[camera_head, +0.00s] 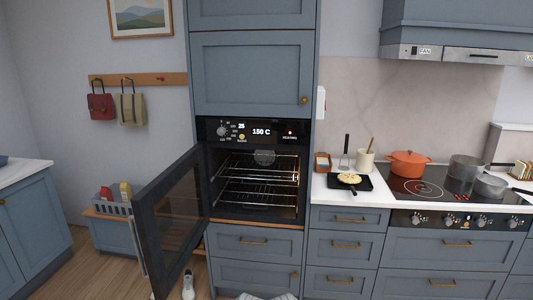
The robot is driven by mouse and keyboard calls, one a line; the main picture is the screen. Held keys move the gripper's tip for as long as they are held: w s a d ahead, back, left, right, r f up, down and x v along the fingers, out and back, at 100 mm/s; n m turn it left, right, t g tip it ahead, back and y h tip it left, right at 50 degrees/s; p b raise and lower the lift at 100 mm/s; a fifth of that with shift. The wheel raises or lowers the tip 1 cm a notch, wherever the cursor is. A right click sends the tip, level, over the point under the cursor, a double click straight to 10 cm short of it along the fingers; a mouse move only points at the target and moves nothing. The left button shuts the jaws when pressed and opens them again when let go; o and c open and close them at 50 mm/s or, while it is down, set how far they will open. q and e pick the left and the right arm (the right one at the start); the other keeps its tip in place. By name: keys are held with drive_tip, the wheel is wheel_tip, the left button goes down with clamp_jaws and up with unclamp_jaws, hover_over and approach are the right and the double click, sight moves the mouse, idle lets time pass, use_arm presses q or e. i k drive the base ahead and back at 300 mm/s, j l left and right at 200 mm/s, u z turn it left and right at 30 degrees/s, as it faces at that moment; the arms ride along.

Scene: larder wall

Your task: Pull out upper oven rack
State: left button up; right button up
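The built-in oven (204,205) stands in a tall blue cabinet, and its dark glass door (170,215) is swung open to the left. Inside, the upper oven rack (240,172) lies across the cavity on side supports and appears fully in. The lower rack (250,200) sits below it. A round, greyish shape (264,157) shows near the back, at the height of the upper rack; I cannot tell what it is. The right inner wall glows warm. Neither my left nor my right gripper can be made out in this view.
The open door stands out into the room left of the cavity. A control panel (258,132) reads 150 C. Right of the oven, a counter holds a dark tray with a pie (349,178), an orange pot (409,163) and grey pans.

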sight(282, 179)
drive_tip(key=j+z, duration=0.1)
drive_tip(key=j, duration=0.45)
drive_tip(key=j+z, duration=0.1)
drive_tip(key=j, duration=0.5)
drive_tip(key=j+z, duration=0.15)
drive_tip(key=j, duration=0.4)
drive_tip(key=j+z, duration=0.1)
drive_tip(key=j, duration=0.5)
drive_tip(key=j+z, duration=0.1)
drive_tip(key=j, duration=0.45)
drive_tip(key=k+j+z, duration=0.1)
drive_tip(key=j, duration=0.45)
drive_tip(key=k+j+z, duration=0.1)
drive_tip(key=j, duration=0.45)
drive_tip(key=i+l, duration=0.4)
drive_tip(key=l, duration=0.15)
drive_tip(key=i+l, duration=0.4)
drive_tip(key=l, duration=0.15)
drive_tip(key=i+l, duration=0.8)
drive_tip(key=l, duration=0.25)
drive_tip(key=i+l, duration=0.4)
drive_tip(key=l, duration=0.15)
drive_tip(key=i+l, duration=0.4)
drive_tip(key=l, duration=0.15)
